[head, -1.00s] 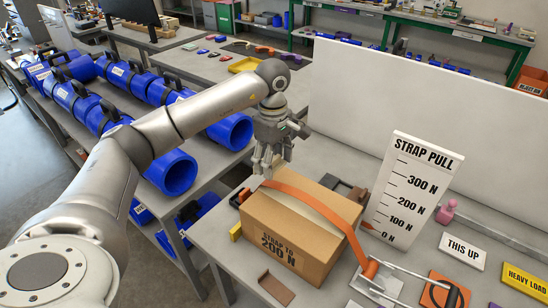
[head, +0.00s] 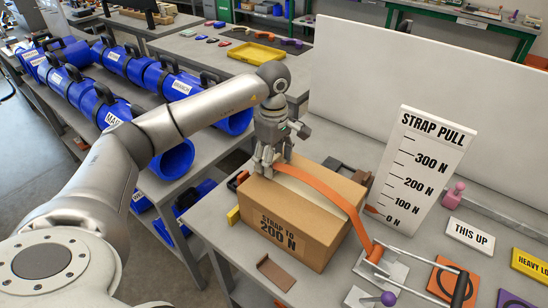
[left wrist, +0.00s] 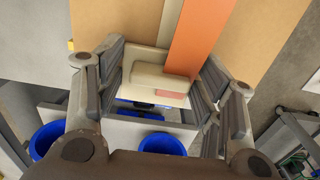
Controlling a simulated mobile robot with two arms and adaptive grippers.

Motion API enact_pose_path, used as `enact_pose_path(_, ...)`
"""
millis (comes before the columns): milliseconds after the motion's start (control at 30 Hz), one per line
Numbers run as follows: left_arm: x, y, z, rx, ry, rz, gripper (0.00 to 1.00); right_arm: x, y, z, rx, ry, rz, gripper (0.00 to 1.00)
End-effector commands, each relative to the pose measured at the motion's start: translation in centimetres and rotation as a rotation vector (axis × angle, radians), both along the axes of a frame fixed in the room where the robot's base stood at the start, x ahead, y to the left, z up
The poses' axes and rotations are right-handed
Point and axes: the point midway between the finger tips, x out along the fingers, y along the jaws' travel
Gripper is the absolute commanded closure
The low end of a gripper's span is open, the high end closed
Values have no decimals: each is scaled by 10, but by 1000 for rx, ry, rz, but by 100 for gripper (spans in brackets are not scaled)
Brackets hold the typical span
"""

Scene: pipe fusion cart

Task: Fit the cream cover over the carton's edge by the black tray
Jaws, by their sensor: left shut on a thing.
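The brown carton (head: 300,232) stands on the grey bench with an orange strap (head: 335,195) across its top. My left gripper (head: 266,172) is at the carton's far-left top edge, beside the strap's end. In the left wrist view its fingers (left wrist: 158,95) are shut on the cream cover (left wrist: 155,80), which lies at the edge of the carton top (left wrist: 125,20). The strap (left wrist: 200,35) runs up to the cover; whether the cover is seated on the edge is unclear. A dark tray (head: 336,164) lies behind the carton. My right gripper is out of view.
A brown angled piece (head: 276,272) lies in front of the carton. A strap-pull scale board (head: 420,165) stands to the right, near a ratchet stand (head: 380,268) and signs. A white panel (head: 400,80) stands behind.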

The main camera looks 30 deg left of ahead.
Motion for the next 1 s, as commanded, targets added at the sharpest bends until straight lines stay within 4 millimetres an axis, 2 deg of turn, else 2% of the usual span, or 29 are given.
enact_pose_path(400, 0, 0, 0, 0, -1, 0, 58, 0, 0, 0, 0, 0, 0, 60)
enact_pose_path(433, 0, 0, 0, 0, -1, 0, 35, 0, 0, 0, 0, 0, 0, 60)
enact_pose_path(600, 0, 0, 0, 0, -1, 0, 14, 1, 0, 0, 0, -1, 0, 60)
enact_pose_path(1000, 0, 0, 1, 0, -1, 0, 13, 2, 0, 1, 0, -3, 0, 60)
